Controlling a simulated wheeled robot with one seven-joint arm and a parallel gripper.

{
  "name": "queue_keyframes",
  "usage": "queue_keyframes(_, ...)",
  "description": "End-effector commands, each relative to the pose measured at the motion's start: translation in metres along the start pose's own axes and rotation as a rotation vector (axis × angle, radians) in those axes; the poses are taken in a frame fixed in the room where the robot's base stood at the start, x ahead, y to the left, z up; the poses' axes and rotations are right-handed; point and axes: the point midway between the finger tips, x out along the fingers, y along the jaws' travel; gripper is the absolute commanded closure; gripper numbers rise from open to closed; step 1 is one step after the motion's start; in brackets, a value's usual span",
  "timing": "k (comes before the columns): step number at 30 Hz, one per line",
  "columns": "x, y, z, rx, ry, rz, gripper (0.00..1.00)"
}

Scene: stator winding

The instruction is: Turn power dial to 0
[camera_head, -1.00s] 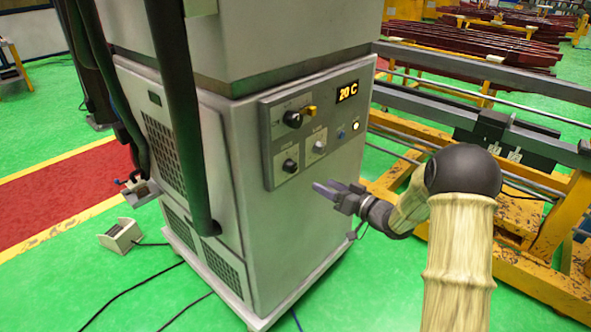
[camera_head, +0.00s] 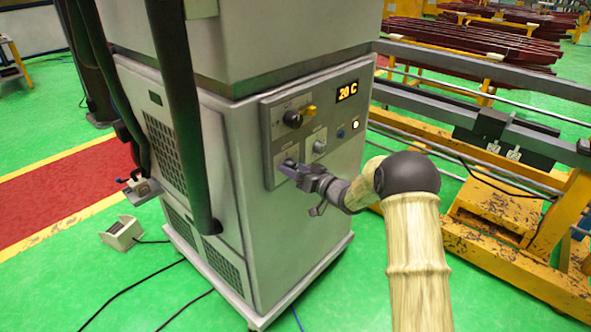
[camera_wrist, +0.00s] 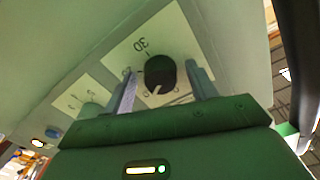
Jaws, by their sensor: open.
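A black dial (camera_wrist: 160,73) on a white plate marked "30" sits between the two fingers of my gripper (camera_wrist: 160,84) in the wrist view. The fingers are apart, one on each side; contact with the dial cannot be told. A light pointer mark shows on the dial's lower edge. I cannot read which dial is labelled power.
A black knob (camera_head: 293,119) and yellow switch (camera_head: 310,111) are above my gripper. A pale knob (camera_head: 320,146) is to its right; the display (camera_head: 347,91) reads "20 C". A dark vertical pipe (camera_head: 180,110) stands left of the panel.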

Motion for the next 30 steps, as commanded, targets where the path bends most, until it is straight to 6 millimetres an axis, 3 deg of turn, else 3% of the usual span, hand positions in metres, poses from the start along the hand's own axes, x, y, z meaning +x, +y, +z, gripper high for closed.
queue_keyframes(2,-0.0002,0.0,0.0001,0.0,0.0,0.0,0.43)
queue_keyframes(9,-0.0004,0.0001,0.0001,0.0,0.0,0.0,0.87)
queue_keyframes(20,-0.0007,0.0009,0.0013,-0.031,0.0,0.001,0.87)
queue_keyframes(30,-0.0009,0.0024,0.0037,-0.206,0.0,0.002,0.87)
